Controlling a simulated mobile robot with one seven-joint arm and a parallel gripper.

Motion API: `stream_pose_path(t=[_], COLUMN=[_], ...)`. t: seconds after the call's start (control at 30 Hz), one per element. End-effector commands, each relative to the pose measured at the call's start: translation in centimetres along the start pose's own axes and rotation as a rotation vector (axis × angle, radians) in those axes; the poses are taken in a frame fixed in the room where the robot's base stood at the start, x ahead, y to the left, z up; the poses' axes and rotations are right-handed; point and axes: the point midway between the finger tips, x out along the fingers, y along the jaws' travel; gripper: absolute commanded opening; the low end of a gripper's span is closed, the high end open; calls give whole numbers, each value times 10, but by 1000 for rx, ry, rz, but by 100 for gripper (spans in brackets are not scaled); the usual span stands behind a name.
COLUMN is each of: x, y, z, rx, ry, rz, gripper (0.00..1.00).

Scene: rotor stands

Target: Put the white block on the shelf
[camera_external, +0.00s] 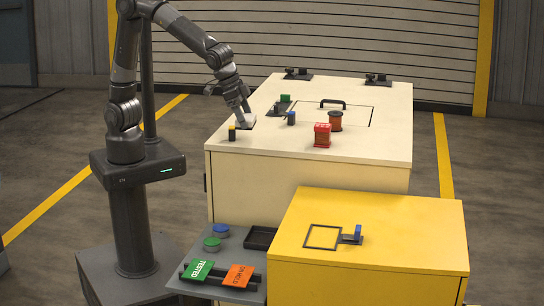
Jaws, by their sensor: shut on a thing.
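My gripper (244,112) is at the left edge of the cream cabinet top, pointing down. Its jaws are shut on the white block (246,123), which is small and partly hidden by the fingers. I cannot tell whether the block touches the top or is just above it. A low grey shelf (236,257) juts out at the front left, beside the yellow cabinet.
The cream cabinet top (370,148) holds a red block (322,135), an orange-brown spool (335,121) and small capped posts. The shelf carries a green tag (197,271), an orange tag (239,276), round buttons and a black tray (259,238). The yellow cabinet (400,230) stands right.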

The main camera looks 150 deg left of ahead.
Motion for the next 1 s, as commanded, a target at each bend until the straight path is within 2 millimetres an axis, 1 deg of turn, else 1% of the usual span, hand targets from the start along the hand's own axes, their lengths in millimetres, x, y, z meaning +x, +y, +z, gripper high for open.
stream_pose_path(t=[0.03, 0.27, 0.47, 0.77, 0.97, 1.0], x=[8, 40, 70, 124, 159, 166], y=[11, 47, 83, 147, 190, 198], z=[3, 12, 26, 64, 101, 109], rx=[-26, -213, -400, -755, -1000, -1047], ry=[-3, -2, 0, 3, 3, 3], rz=[-14, -94, -174, -321, -420, -441], gripper=[53, 53, 53, 53, 53, 53])
